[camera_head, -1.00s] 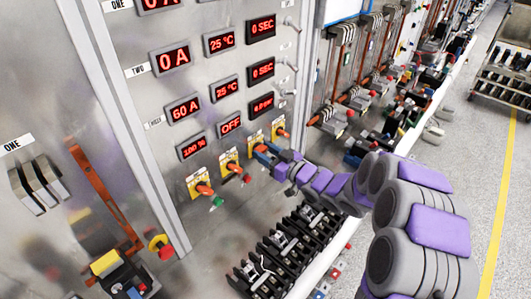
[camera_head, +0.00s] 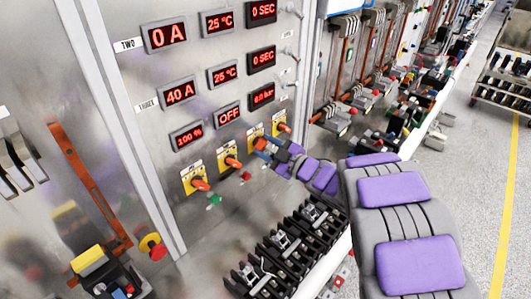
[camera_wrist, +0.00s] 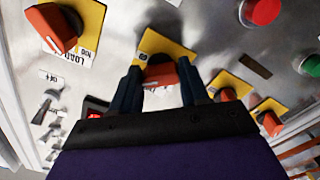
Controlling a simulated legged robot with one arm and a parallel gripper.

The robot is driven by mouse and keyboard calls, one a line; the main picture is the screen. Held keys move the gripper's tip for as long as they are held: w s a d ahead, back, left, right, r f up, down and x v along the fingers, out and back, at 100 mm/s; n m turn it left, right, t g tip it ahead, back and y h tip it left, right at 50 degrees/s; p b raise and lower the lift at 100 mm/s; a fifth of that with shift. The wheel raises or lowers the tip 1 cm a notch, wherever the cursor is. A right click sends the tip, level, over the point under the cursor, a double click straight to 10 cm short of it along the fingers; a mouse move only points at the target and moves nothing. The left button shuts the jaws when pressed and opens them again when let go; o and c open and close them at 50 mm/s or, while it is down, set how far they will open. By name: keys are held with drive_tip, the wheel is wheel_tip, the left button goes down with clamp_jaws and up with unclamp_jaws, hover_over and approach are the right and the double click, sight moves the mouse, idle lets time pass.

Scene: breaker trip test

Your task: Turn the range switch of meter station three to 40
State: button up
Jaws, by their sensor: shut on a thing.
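My gripper (camera_head: 264,147) is at the third yellow-plated rotary switch from the left on the metal panel. In the wrist view, my two dark fingers (camera_wrist: 160,84) stand either side of that switch's orange handle (camera_wrist: 160,74), shut on it. Its yellow plate (camera_wrist: 157,44) shows behind; its markings are too small to read in the head view. The row display by the label THREE (camera_head: 146,104) reads 40 A (camera_head: 180,93).
Other orange-handled switches are at left (camera_head: 196,181), (camera_head: 230,158) and right (camera_head: 281,126). A green button (camera_head: 214,199) and a red button (camera_head: 245,175) sit below them. Black breakers (camera_head: 285,245) stand on the bench below my arm.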

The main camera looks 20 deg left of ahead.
drive_tip(key=shift+f+n+b, duration=0.1)
drive_tip(key=shift+n+b, duration=0.35)
drive_tip(key=shift+n, duration=0.25)
drive_tip(key=o, duration=1.1)
drive_tip(key=shift+d, duration=0.1)
drive_tip(key=shift+c, duration=0.2)
drive_tip(key=shift+s, duration=0.1)
drive_tip(key=p+v, duration=0.2)
drive_tip(key=v, duration=1.5)
drive_tip(key=shift+d, duration=0.15)
